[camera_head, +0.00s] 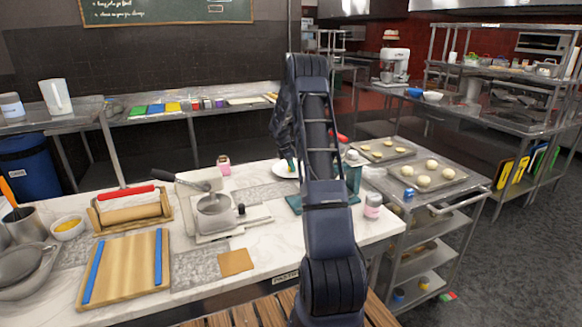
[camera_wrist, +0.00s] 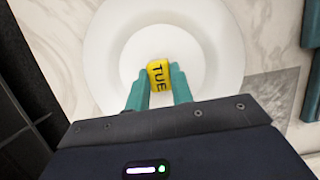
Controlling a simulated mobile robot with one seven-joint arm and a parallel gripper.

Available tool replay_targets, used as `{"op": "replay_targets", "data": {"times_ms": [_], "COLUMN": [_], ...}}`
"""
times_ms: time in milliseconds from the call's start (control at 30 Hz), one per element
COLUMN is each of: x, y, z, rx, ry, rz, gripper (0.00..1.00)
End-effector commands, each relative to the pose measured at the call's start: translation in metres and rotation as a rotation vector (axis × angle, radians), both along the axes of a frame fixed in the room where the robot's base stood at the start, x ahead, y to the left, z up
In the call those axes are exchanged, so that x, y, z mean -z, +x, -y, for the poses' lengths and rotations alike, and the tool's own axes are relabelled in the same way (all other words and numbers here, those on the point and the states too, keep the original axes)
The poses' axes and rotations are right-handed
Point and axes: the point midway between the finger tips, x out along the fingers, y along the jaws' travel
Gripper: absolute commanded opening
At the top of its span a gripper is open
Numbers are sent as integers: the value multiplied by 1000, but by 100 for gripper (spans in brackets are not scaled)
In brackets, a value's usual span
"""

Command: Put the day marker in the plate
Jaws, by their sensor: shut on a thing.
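The day marker (camera_wrist: 158,74) is a small yellow piece with "TUE" in black letters. In the wrist view it sits between the green fingertips of my gripper (camera_wrist: 158,88), which is shut on it. The white round plate (camera_wrist: 105,45) lies behind the marker in that view, and the marker appears over its middle. I cannot tell whether the marker touches the plate. In the head view the plate (camera_head: 283,169) shows on the marble counter, partly hidden by my arm. My gripper is mostly hidden there.
A dark green bottle (camera_head: 354,172) is right of my arm. Trays of dough (camera_head: 428,178) are on a rack at right.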

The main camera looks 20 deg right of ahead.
Motion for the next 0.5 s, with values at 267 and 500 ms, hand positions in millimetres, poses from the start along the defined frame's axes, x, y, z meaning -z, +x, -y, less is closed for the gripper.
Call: {"op": "replay_targets", "data": {"times_ms": [267,500], "x": [3,3], "y": [0,0], "z": [0,0], "rx": [0,0], "ry": [0,0], "rz": [0,-1], "gripper": [36,44]}}
